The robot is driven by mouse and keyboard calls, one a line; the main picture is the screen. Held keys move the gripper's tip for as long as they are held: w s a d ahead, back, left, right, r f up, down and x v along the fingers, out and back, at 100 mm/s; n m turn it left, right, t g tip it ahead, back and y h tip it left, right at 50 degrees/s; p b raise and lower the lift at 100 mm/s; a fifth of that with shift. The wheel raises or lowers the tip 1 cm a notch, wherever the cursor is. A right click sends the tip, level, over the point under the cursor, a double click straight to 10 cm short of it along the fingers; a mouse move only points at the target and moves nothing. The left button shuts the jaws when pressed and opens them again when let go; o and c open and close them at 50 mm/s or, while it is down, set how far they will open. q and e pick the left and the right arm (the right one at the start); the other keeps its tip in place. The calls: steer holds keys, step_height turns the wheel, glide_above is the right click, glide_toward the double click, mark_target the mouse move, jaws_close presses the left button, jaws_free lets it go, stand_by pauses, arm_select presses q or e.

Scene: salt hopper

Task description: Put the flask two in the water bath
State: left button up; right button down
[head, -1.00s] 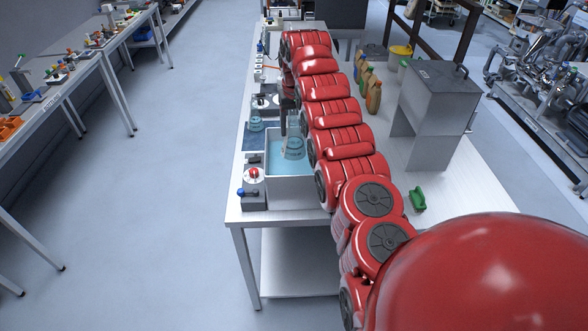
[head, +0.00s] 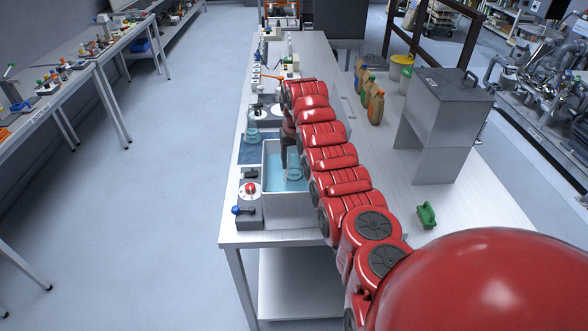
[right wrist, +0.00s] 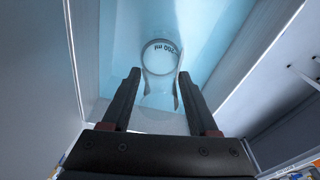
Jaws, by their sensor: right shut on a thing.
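The water bath (head: 287,208) is an open grey metal tank of blue water near the front left corner of the bench. My right gripper (head: 287,148) reaches down into it and is shut on a clear glass flask (head: 294,173). The flask is inside the tank's walls, low at the water. In the right wrist view the flask (right wrist: 160,58), with "200 ml" on it, sits between the two dark fingers (right wrist: 163,103) against blue water. I cannot tell whether it touches the tank floor. No number two is readable on it. My left gripper is out of view.
Another glass flask (head: 252,134) stands on a dark blue mat behind the bath. A control box with a red knob (head: 250,188) is left of the bath. A grey hopper (head: 440,125), several coloured bags (head: 374,103) and a green object (head: 427,215) are to the right.

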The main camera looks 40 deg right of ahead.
mark_target(294, 170)
step_height(294, 170, down, 4)
steer(key=shift+w+d+r+p, duration=0.1)
steer(key=shift+w+p, duration=0.05)
steer(key=shift+p, duration=0.45)
steer(key=shift+f, duration=0.4)
steer(key=shift+f, duration=0.1)
steer(key=shift+f, duration=0.2)
steer(key=shift+c, duration=0.8)
jaws_free()
steer(key=shift+r, duration=0.1)
steer(key=shift+r, duration=0.1)
steer(key=shift+r, duration=0.1)
